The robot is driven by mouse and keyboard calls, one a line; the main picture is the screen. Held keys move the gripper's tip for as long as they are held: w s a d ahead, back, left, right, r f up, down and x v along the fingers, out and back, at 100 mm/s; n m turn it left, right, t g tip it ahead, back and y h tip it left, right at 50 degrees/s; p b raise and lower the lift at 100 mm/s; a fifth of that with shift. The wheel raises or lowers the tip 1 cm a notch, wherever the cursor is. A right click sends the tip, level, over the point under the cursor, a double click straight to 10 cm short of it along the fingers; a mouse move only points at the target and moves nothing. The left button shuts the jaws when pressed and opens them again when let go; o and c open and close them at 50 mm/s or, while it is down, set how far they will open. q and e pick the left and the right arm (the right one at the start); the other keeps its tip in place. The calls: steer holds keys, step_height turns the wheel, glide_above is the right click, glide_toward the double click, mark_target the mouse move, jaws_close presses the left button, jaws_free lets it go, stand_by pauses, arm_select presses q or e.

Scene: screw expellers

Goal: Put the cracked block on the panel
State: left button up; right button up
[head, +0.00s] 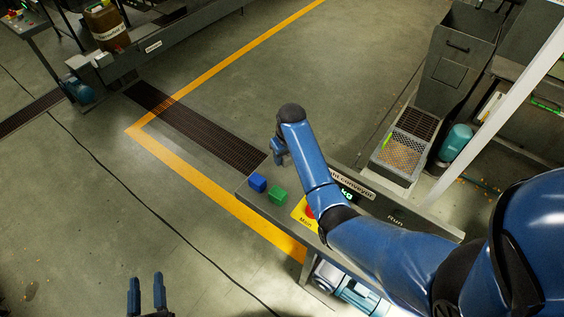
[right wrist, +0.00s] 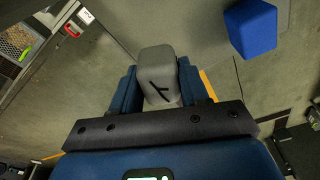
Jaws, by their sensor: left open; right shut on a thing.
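The cracked block (right wrist: 158,70) is grey with a black forked crack mark. In the right wrist view it sits between the two fingers of my right gripper (right wrist: 160,88), which is shut on it. In the head view my right gripper (head: 279,152) is over the far left end of the grey panel (head: 287,183); the block cannot be made out there. Whether the block touches the panel is unclear. My left gripper (head: 147,296) is open and empty, low in the head view, away from the panel.
A blue block (head: 257,182) and a green block (head: 278,194) stand on the panel near my right gripper. The blue block also shows in the right wrist view (right wrist: 251,28). A yellow plate (head: 302,214) with a red button lies right of them, partly behind my arm.

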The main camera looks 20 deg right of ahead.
mark_target(286, 167)
steer(key=shift+s, duration=0.7)
steer(key=shift+s+f+b, duration=0.2)
steer(key=shift+s+b, duration=0.15)
steer(key=f+b, duration=0.1)
steer(key=f, duration=0.1)
steer(key=w+f+b, duration=0.1)
steer(key=f, duration=0.1)
steer(key=shift+f+b, duration=0.1)
steer(key=shift+b, duration=0.3)
steer(key=shift+w, duration=0.15)
steer(key=shift+s+r, duration=0.2)
steer(key=shift+s, duration=0.2)
steer(key=o, duration=0.6)
steer(key=shift+f, duration=0.2)
steer(key=o, duration=0.5)
steer(key=shift+w, duration=0.2)
arm_select(q)
steer(key=f, duration=0.3)
steer(key=shift+s+a+f, duration=0.15)
steer(key=shift+s+f, duration=0.1)
steer(key=shift+f, duration=0.15)
steer(key=shift+s, duration=0.1)
